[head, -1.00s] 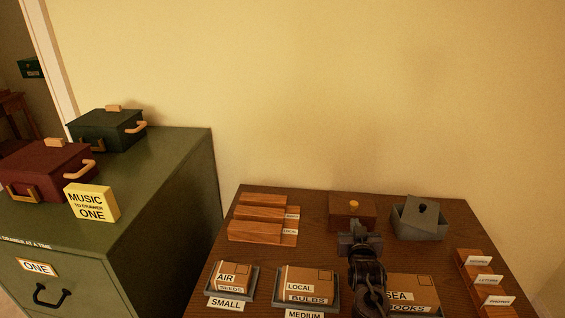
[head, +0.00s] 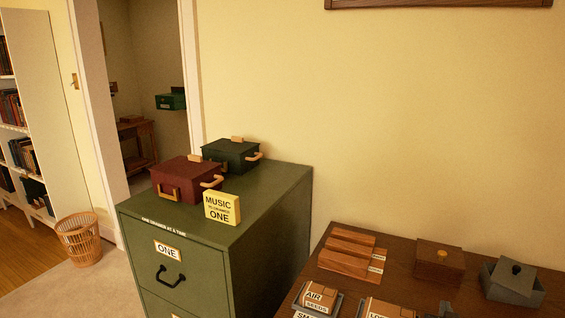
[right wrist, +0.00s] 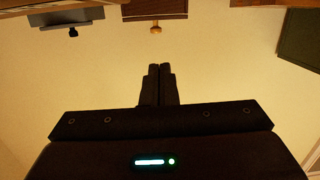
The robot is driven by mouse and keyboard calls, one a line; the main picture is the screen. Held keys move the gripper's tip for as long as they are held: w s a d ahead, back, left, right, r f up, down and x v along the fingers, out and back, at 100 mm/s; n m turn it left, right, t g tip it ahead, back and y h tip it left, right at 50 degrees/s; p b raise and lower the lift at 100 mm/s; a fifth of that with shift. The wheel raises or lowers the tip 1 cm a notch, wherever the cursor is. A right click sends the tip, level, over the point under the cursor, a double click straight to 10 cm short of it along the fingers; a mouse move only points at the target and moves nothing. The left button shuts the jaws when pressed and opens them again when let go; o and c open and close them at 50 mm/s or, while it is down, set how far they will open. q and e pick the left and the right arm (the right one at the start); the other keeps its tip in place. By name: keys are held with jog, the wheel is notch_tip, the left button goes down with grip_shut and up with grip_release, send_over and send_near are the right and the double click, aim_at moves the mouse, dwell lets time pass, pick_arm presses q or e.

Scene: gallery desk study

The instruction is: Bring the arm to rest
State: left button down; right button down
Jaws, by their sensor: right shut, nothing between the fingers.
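My right gripper (right wrist: 160,68) shows in the right wrist view with its two dark fingers together and nothing between them. In the head view only a small dark part of it (head: 446,312) shows at the bottom edge, over the desk (head: 395,258). In the right wrist view the fingers point toward a wooden box with a round knob (right wrist: 155,11), with a gap between. That wooden box also stands on the desk in the head view (head: 440,262). My left gripper is not in view.
A grey lidded box (head: 512,282), wooden slotted blocks (head: 350,256) and labelled parcels (head: 320,296) occupy the desk. Left of it stands a green cabinet (head: 190,260) carrying a red box (head: 184,179), a dark green box (head: 231,155) and a yellow sign (head: 222,208). A wicker basket (head: 79,240) stands on the floor.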

jog(key=s+a+f+n+g+y, duration=0.4)
jog(key=s+a+g+y, duration=0.15)
jog(key=s+a, duration=0.85)
jog(key=s+a+r+n+g+y, duration=0.1)
jog(key=s+a+n+g+y, duration=0.3)
jog(key=s+a, duration=0.75)
notch_tip(320, 180, down, 28)
jog(key=s+d+g+h, duration=0.1)
jog(key=s+g+h, duration=0.1)
jog(key=s+g, duration=0.1)
jog(key=s+d+f, duration=0.2)
jog(key=s+f, duration=0.8)
jog(key=s+d+f, duration=0.2)
jog(key=s+f, duration=0.8)
jog(key=shift+m+g, duration=0.3)
jog(key=shift+g, duration=0.15)
